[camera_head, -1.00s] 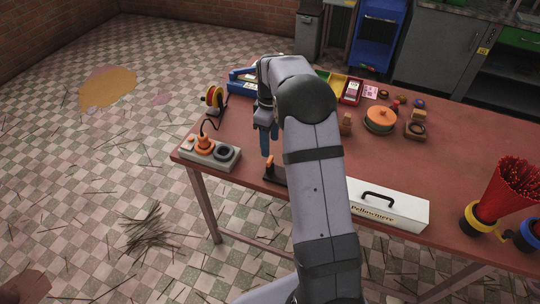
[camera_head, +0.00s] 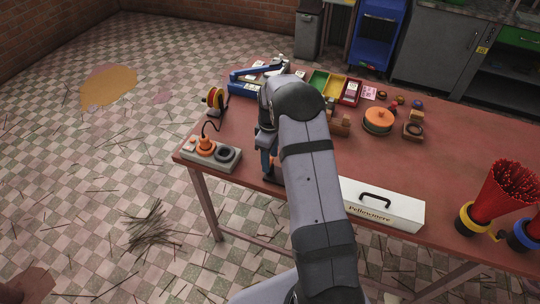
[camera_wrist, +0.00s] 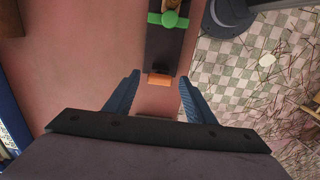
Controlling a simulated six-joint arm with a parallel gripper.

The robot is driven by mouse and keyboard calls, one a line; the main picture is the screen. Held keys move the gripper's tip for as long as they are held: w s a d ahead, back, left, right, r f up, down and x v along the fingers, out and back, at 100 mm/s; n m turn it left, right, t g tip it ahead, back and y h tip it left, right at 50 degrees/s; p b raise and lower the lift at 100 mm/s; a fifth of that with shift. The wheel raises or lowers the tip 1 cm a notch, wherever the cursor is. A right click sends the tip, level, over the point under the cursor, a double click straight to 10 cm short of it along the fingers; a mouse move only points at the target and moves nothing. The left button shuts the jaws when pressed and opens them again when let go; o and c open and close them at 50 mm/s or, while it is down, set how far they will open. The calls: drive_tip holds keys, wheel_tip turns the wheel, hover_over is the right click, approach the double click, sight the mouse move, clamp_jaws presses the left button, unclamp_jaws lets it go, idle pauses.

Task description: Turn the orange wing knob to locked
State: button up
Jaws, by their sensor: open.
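The orange wing knob (camera_wrist: 159,80) shows in the wrist view at the near end of a dark narrow base (camera_wrist: 163,52). A green bar-shaped part (camera_wrist: 168,20) sits farther along that base. My gripper (camera_wrist: 159,79) is open, with one blue finger on each side of the orange knob in the picture. I see gaps on both sides and cannot tell the height between fingers and knob. In the head view my gripper (camera_head: 267,158) is over the table's front edge, and my arm hides most of the knob and base.
A grey power strip (camera_head: 212,152) with an orange plug stands left of my gripper. A white box (camera_head: 382,205) with a black handle lies to the right. Blue and coloured trays (camera_head: 330,84) stand behind. The table edge drops to a tiled floor.

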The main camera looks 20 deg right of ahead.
drive_tip(key=c, duration=1)
drive_tip(key=shift+c, duration=0.2)
